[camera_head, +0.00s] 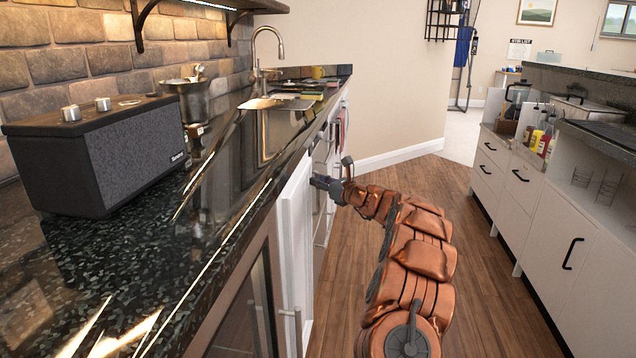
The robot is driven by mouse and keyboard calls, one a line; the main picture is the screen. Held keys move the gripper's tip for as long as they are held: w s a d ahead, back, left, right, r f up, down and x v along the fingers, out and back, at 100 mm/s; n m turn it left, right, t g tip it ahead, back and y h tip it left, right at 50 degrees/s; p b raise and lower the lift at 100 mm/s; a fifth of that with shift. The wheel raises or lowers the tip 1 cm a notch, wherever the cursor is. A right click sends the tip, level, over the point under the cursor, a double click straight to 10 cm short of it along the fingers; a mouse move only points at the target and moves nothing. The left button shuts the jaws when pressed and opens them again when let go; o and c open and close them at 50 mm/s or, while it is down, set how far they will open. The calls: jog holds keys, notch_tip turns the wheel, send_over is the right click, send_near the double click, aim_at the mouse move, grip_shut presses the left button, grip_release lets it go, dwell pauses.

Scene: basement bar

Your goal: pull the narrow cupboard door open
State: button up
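The narrow white cupboard door (296,245) is under the dark counter, left of my gripper, and is seen at a steep angle. I cannot tell whether it stands ajar. My gripper (318,182) is at the door's far upper edge, with its fingertips close to or touching it. The fingers are small and dark here, so I cannot tell whether they are open or shut. No handle of this door can be made out near the fingers. My copper-coloured arm reaches in from the lower right.
A glass-fronted unit (242,318) with a bar handle (291,322) is nearer on the left. The counter (105,262) holds a black speaker (98,155) and a sink (268,103). White cabinets (540,225) line the right. Wooden floor (485,290) is clear between.

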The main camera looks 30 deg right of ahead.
grip_shut()
jog(key=shift+s, duration=0.1)
dwell(0.6)
